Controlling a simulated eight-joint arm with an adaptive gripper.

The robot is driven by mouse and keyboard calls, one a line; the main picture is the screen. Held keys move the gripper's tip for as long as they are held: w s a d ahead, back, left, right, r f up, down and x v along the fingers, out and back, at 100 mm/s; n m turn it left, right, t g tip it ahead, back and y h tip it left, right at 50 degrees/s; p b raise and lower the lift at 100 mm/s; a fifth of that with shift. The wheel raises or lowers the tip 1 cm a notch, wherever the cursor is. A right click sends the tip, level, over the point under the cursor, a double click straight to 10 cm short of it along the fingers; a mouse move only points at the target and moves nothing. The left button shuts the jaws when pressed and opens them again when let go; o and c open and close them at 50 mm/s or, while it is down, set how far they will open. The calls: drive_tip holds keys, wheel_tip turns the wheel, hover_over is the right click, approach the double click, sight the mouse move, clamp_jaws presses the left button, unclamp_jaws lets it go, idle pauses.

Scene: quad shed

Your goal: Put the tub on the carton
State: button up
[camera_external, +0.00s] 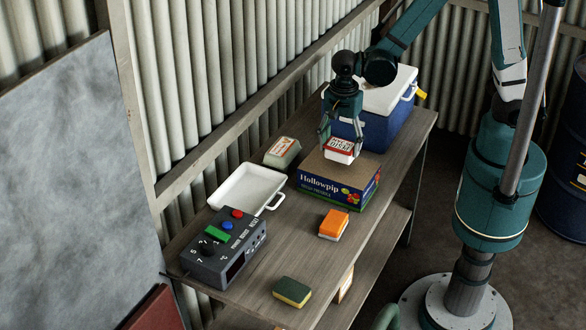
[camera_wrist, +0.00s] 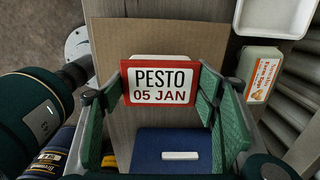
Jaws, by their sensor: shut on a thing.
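The tub (camera_external: 341,147) is white with a red-bordered lid; its label reads PESTO 05 JAN in the wrist view (camera_wrist: 162,84). My gripper (camera_external: 341,142) is shut on the tub, with a finger on each side of it, also in the wrist view (camera_wrist: 165,85). The carton (camera_external: 314,187) is a blue Hollowpip box with a plain brown top (camera_wrist: 110,50). It lies flat on the bench. The tub is level over the far part of the carton's top. I cannot tell whether its base touches the carton.
A blue cooler (camera_external: 369,131) with a white lid stands just behind the carton. An orange-topped block (camera_external: 334,224), a sponge (camera_external: 292,291) and a control box (camera_external: 226,250) are nearer on the bench (camera_external: 285,240).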

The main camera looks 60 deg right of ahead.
sight(342, 143)
drive_tip(key=shift+f, duration=1.5)
drive_tip(key=shift+f+b, duration=0.15)
drive_tip(key=shift+b, duration=0.15)
drive_tip(key=o, duration=1)
drive_tip(key=shift+r, duration=0.2)
drive_tip(key=shift+r+p, duration=0.75)
drive_tip(key=shift+r, duration=5.25)
drive_tip(key=shift+d, duration=0.1)
